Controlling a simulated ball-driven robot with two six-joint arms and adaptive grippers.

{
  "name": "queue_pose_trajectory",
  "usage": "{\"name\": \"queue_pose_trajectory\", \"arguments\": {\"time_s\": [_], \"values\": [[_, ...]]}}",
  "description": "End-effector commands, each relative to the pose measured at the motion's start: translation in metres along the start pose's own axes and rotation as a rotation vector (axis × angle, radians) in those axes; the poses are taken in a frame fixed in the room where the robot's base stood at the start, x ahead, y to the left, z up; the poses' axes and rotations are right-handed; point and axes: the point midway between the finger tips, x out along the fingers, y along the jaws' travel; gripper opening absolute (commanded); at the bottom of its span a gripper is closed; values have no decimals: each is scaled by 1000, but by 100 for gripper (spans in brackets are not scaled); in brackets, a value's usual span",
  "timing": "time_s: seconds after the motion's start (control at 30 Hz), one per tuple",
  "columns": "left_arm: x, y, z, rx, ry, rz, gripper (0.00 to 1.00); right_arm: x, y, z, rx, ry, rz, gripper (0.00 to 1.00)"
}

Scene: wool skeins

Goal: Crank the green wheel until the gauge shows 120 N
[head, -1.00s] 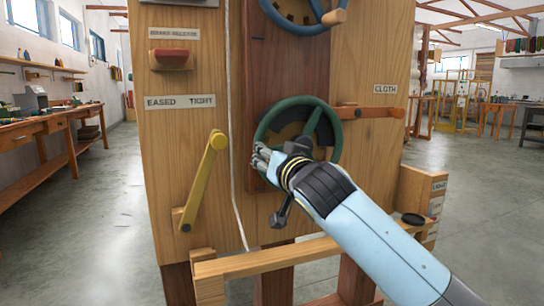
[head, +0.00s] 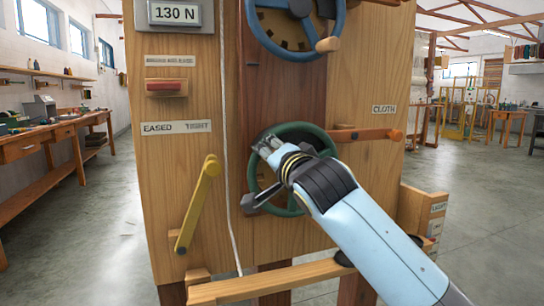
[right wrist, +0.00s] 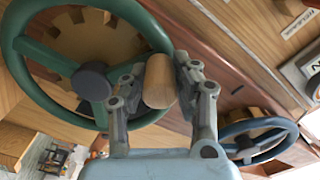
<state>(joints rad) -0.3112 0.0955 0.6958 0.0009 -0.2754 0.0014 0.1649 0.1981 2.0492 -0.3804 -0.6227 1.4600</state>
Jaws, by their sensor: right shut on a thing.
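The gauge (head: 175,13) at the top left of the wooden stand reads 130 N in the head view. The green wheel (head: 252,172) sits on the dark middle board; my arm hides part of it. My right gripper (head: 267,146) is at the wheel's upper left. In the right wrist view my gripper (right wrist: 160,85) is shut on the wheel's wooden crank handle (right wrist: 158,80), which stands between the two fingers beside the green rim (right wrist: 18,55). My left gripper is not in view.
A blue wheel (head: 253,30) with its own knob is above the green one. A red brake release (head: 165,88), a yellow lever (head: 198,205) and an orange lever (head: 365,134) by the CLOTH label are on the stand. A wooden rail (head: 265,281) crosses below.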

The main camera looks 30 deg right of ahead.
Motion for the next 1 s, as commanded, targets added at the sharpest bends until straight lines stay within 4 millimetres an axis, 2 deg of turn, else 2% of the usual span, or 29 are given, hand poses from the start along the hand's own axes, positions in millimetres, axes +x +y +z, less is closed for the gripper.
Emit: {"name": "queue_pose_trajectory", "arguments": {"time_s": [0.03, 0.5, 0.53, 0.67, 0.7, 1.0], "values": [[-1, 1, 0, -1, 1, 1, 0, 0, -5, -3, 3, 6, -9, 0], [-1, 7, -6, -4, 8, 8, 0, 0, -5, -4, 13, 7, -9, 0], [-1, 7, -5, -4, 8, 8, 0, 0, -5, -4, 13, 7, -9, 30], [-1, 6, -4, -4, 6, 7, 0, 0, -5, -3, 14, 5, -7, 47], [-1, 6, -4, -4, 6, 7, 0, 0, -4, -3, 14, 5, -6, 50], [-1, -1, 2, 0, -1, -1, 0, -3, -2, -1, 16, 2, -2, 50]]}}
